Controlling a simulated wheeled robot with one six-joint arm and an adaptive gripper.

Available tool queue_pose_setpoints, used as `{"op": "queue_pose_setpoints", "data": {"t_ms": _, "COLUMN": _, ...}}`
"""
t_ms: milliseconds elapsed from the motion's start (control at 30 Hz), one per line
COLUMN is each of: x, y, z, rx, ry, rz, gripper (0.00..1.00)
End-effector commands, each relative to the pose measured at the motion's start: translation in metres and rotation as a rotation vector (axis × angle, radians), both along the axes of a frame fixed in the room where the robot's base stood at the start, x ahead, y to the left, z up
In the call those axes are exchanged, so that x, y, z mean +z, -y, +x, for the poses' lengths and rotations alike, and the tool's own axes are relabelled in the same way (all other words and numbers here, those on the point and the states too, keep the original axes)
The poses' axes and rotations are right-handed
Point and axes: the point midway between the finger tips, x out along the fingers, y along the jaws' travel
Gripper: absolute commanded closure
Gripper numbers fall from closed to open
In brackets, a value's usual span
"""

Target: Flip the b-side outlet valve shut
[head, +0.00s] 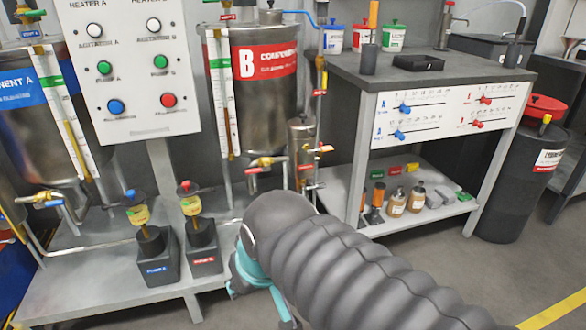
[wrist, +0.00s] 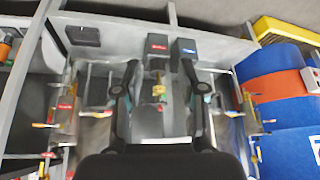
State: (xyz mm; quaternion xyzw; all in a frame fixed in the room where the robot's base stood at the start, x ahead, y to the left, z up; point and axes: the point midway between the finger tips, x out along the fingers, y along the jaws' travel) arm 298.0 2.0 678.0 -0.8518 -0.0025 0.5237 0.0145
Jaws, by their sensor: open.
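The steel B tank (head: 265,60) with a red label stands at the back centre in the head view. Below it, the b-side outlet valve (head: 265,163) shows a red-orange lever lying roughly sideways; its exact setting is too small to tell. My gripper (wrist: 160,88) is open and empty, its two dark fingers apart in the wrist view. In the head view my teal gripper parts (head: 260,290) are low at the front of the bench, below and in front of the valve, and apart from it. My arm hides part of the bench. I cannot surely single out the valve in the wrist view.
Two dark pumps, one red-labelled (head: 204,248) and one blue-labelled (head: 158,255), stand left of my gripper. More small valves (head: 312,150) sit right of the outlet. A heater panel (head: 135,70) and a side table (head: 440,75) flank the tank.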

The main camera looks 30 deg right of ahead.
Motion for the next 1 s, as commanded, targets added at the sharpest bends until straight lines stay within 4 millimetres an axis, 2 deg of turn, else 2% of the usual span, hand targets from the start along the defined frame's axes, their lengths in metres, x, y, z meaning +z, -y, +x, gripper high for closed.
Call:
{"op": "queue_pose_setpoints", "data": {"t_ms": 167, "x": -0.009, "y": -0.006, "z": 0.02, "rx": -0.062, "ry": -0.117, "rz": 0.145, "gripper": 0.6}}
{"op": "queue_pose_setpoints", "data": {"t_ms": 267, "x": -0.013, "y": -0.007, "z": 0.039, "rx": -0.112, "ry": -0.185, "rz": 0.278, "gripper": 0.6}}
{"op": "queue_pose_setpoints", "data": {"t_ms": 433, "x": -0.017, "y": 0.0, "z": 0.081, "rx": -0.201, "ry": -0.248, "rz": 0.526, "gripper": 0.6}}
{"op": "queue_pose_setpoints", "data": {"t_ms": 567, "x": -0.017, "y": 0.017, "z": 0.119, "rx": -0.268, "ry": -0.249, "rz": 0.726, "gripper": 0.6}}
{"op": "queue_pose_setpoints", "data": {"t_ms": 667, "x": -0.017, "y": 0.04, "z": 0.15, "rx": -0.323, "ry": -0.216, "rz": 0.879, "gripper": 0.6}}
{"op": "queue_pose_setpoints", "data": {"t_ms": 767, "x": -0.017, "y": 0.072, "z": 0.18, "rx": -0.378, "ry": -0.158, "rz": 1.029, "gripper": 0.6}}
{"op": "queue_pose_setpoints", "data": {"t_ms": 900, "x": -0.021, "y": 0.131, "z": 0.217, "rx": -0.461, "ry": -0.031, "rz": 1.22, "gripper": 0.6}}
{"op": "queue_pose_setpoints", "data": {"t_ms": 1000, "x": -0.025, "y": 0.177, "z": 0.234, "rx": -0.516, "ry": 0.075, "rz": 1.329, "gripper": 0.6}}
